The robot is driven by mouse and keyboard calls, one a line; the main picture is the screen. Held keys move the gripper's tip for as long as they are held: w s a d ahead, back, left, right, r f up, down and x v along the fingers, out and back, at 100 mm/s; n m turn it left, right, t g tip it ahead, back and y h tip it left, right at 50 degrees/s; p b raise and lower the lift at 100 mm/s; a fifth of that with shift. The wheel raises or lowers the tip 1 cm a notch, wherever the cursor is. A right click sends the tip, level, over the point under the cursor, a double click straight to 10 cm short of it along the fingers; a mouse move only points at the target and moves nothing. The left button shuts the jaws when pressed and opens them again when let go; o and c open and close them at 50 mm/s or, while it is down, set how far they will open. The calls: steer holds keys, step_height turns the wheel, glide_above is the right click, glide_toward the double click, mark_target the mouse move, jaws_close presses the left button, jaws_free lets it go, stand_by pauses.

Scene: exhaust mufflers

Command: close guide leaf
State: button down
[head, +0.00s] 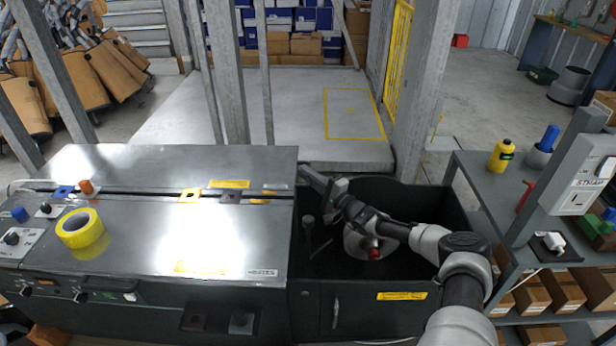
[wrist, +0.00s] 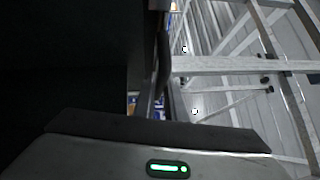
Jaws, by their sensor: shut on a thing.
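My gripper (head: 334,190) is at the left end of my outstretched arm, at the back left of the dark open bay beside the heater machine. In the wrist view, a dark upright bar (wrist: 164,70) stands in front of the gripper body, and the jaws appear shut on it. Its fingertip contact is in shadow. I cannot tell for certain whether this bar belongs to the guide leaf. A large dark panel (wrist: 65,60) fills the left of the wrist view. No clearly separate guide leaf shows in the head view, where the gripper partly hides that corner.
The heater machine (head: 120,240) stands left, with a yellow tape roll (head: 82,228) on top. A red-tipped round part (head: 375,253) lies below my forearm. A grey shelf (head: 485,185) with a yellow bottle (head: 501,155) stands right. A steel post (head: 415,90) rises behind the bay.

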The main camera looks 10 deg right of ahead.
steer(key=shift+f, duration=0.1)
steer(key=c, duration=1.8)
jaws_free()
steer(key=shift+f, duration=0.1)
steer(key=shift+s+d+p, duration=0.15)
steer(key=shift+p, duration=0.15)
steer(key=p+v, duration=0.6)
steer(key=v, duration=1.1)
